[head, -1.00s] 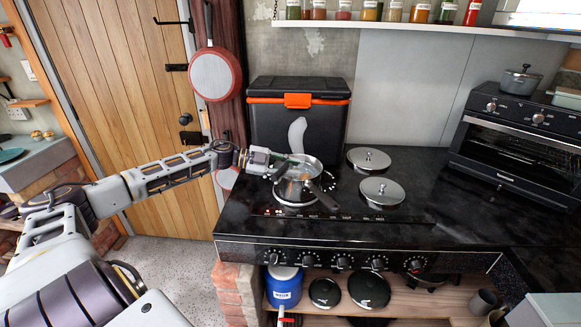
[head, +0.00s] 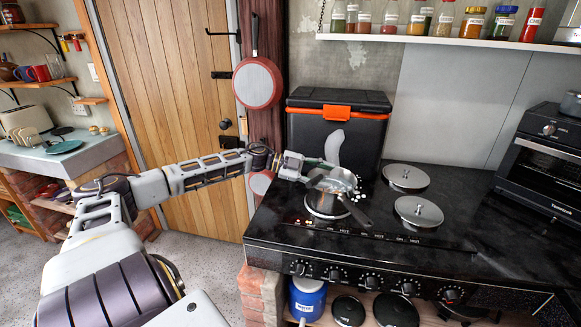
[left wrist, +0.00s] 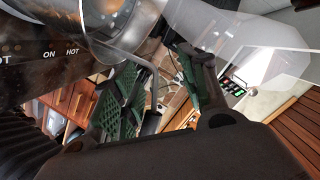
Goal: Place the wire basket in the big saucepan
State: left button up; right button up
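The big saucepan (head: 344,184), shiny metal with a dark handle, stands on the left front hob ring in the head view. Its metal side also shows at the top of the left wrist view (left wrist: 122,22). The wire basket cannot be clearly told apart in the saucepan's mouth. A thin bent metal wire (left wrist: 152,75), perhaps the basket's handle, runs down between my left fingers. My left gripper (head: 311,170) is at the saucepan's left rim. Its green-padded fingers (left wrist: 158,95) stand apart, with a gap around the wire. My right gripper is not in view.
Two round metal hob covers (head: 406,178) (head: 418,211) lie right of the saucepan. A black cool box with an orange latch (head: 336,111) stands close behind. A toaster oven (head: 545,165) is at the right. Small white spots lie around the saucepan. The right worktop is clear.

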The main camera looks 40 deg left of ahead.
pick_arm(q)
jog(key=shift+s+a, duration=0.2)
jog(key=shift+a, duration=0.15)
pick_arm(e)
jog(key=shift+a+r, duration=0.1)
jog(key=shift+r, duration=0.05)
pick_arm(q)
jog(key=shift+s+a+r, duration=0.2)
jog(key=shift+s+a, duration=0.15)
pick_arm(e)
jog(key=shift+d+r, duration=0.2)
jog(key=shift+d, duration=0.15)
pick_arm(q)
jog(key=p+v, duration=0.4)
jog(key=v, duration=0.5)
jog(key=shift+s+a, duration=0.2)
jog(key=shift+a, duration=0.05)
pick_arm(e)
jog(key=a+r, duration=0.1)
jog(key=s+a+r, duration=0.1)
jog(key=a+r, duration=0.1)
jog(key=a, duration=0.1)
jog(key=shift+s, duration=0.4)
pick_arm(q)
jog(key=shift+r, duration=0.1)
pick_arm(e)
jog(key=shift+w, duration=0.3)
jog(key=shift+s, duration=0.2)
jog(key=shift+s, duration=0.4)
